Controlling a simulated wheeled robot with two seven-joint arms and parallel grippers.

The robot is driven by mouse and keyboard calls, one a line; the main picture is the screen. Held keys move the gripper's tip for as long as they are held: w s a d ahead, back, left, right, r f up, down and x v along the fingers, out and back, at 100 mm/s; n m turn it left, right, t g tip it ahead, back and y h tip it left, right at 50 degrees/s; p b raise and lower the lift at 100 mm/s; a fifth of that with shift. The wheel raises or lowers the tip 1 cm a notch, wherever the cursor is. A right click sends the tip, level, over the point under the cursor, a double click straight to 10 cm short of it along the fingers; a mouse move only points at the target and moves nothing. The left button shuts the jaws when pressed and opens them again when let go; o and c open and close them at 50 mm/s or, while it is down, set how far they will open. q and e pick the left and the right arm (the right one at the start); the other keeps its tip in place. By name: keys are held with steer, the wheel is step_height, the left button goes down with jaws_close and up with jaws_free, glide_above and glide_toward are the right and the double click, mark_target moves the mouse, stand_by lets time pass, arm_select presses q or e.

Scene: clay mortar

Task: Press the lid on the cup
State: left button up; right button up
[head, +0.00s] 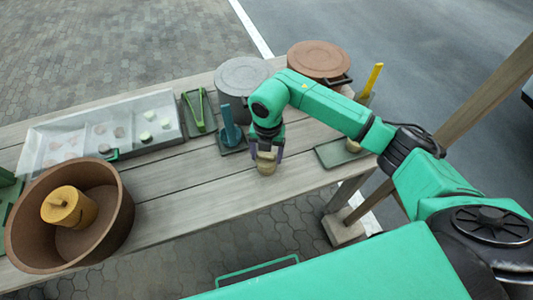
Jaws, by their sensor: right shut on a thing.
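A small tan cup (266,169) stands upright on the wooden table near its front edge. My right gripper (267,152) points down over it, its dark fingers shut on the tan lid (266,157) at the top. Lid and cup look in line and touching; at this size I cannot tell whether the lid is fully seated. The fingers hide part of the lid. My left gripper is not in view.
Behind are a compartment tray (34,150), green tongs (201,108), a blue tool (229,125), a grey pot (243,75) and a brown pot (318,58). The front planks left of the cup are clear.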

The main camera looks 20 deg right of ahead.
steer(key=shift+f+b, duration=0.5)
stand_by(0.9)
steer(key=o, duration=1.2)
steer(key=shift+r+p, duration=2.2)
steer(key=shift+r, duration=0.9)
jaws_close()
